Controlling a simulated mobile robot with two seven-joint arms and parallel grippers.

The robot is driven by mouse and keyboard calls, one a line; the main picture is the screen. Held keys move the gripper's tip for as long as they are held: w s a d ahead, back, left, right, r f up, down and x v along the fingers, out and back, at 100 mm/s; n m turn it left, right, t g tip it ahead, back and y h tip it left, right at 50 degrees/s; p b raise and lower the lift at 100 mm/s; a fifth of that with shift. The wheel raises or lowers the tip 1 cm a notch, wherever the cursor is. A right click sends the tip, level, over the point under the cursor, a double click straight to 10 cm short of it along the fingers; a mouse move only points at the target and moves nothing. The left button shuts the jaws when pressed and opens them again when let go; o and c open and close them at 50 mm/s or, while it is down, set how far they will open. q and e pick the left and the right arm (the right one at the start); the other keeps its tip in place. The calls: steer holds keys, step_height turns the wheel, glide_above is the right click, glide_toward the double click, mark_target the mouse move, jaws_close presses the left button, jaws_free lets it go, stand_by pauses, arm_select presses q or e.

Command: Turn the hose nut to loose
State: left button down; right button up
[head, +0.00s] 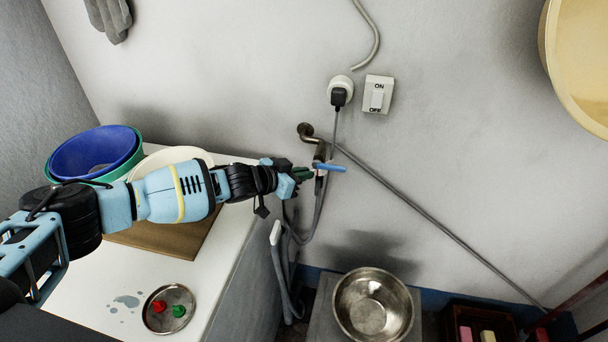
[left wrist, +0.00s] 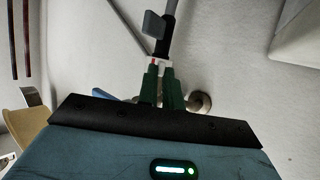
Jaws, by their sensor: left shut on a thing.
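The hose nut (left wrist: 160,62) is a small pale collar with a red mark, seen in the left wrist view at the top of the grey hose (left wrist: 172,35). My left gripper (left wrist: 160,78) has its green fingertips closed on the nut. In the head view my left gripper (head: 309,174) reaches in from the left, just below the tap's blue handle (head: 325,166); the fingers mostly hide the nut there. The metal tap (head: 306,131) comes out of the wall above, and the hose (head: 318,208) hangs below. My right gripper is not in view.
A counter (head: 222,250) on the left holds blue and green basins (head: 92,152) and a round dish (head: 148,318) with red and green pieces. A steel bowl (head: 373,304) stands low at the front. A switch (head: 378,96) and plug (head: 339,95) are above the tap.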

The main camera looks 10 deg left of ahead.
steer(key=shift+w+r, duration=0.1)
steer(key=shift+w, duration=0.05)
arm_select(q)
steer(key=c, duration=1.6)
jaws_free()
steer(key=shift+o, duration=0.2)
steer(key=shift+s+a, duration=0.1)
